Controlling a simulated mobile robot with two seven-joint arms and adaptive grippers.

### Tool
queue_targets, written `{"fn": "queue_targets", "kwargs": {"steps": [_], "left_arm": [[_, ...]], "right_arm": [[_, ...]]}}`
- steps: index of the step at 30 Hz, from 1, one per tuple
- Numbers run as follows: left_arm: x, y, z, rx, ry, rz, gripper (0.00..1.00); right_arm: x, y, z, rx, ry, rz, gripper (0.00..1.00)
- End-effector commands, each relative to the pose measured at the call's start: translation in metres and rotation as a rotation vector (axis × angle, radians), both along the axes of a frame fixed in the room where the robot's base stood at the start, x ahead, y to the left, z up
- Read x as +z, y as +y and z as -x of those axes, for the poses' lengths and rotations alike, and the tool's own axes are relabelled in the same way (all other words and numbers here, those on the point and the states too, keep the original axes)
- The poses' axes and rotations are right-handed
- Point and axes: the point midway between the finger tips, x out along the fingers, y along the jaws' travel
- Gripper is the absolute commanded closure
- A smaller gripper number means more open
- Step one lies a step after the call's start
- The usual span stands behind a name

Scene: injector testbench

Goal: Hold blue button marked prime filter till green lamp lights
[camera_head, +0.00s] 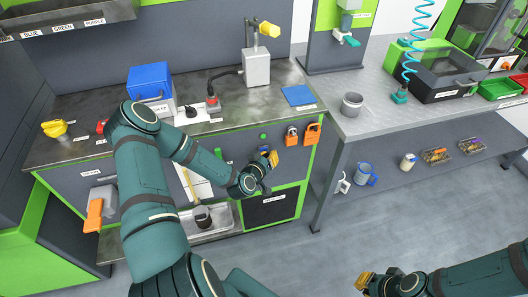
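My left gripper (269,159), with yellow fingertips, is at the front panel (243,143) of the workbench. A small blue patch (263,148) shows right at its fingertips and looks like the blue button; most of it is hidden and I cannot tell whether it is pressed. A small round green lamp (263,136) sits on the panel just above; it looks dull green, and I cannot tell whether it is lit. The prime filter label cannot be read. My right gripper (365,282) is low at the right, over the floor, apart from the bench. The finger gap of neither gripper shows clearly.
An orange-handled lever (94,214) sticks out at the left. A blue box (150,84) and a grey pump with yellow knob (257,66) stand on top. The floor (300,255) in front is clear.

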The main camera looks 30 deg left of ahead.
Motion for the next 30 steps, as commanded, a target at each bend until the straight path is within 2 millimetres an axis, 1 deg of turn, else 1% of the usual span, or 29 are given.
{"fn": "queue_targets", "kwargs": {"steps": [10,22,30], "left_arm": [[0.000,-0.011,0.009,0.000,0.001,0.000,1.00],[0.000,-0.014,0.011,0.000,0.001,0.000,1.00],[0.000,-0.032,0.026,-0.002,0.002,0.002,1.00]], "right_arm": [[0.001,0.000,0.000,0.000,0.000,0.000,1.00],[0.001,0.000,0.000,0.000,0.000,0.000,1.00],[0.004,0.000,0.000,0.000,0.000,0.000,1.00]]}}
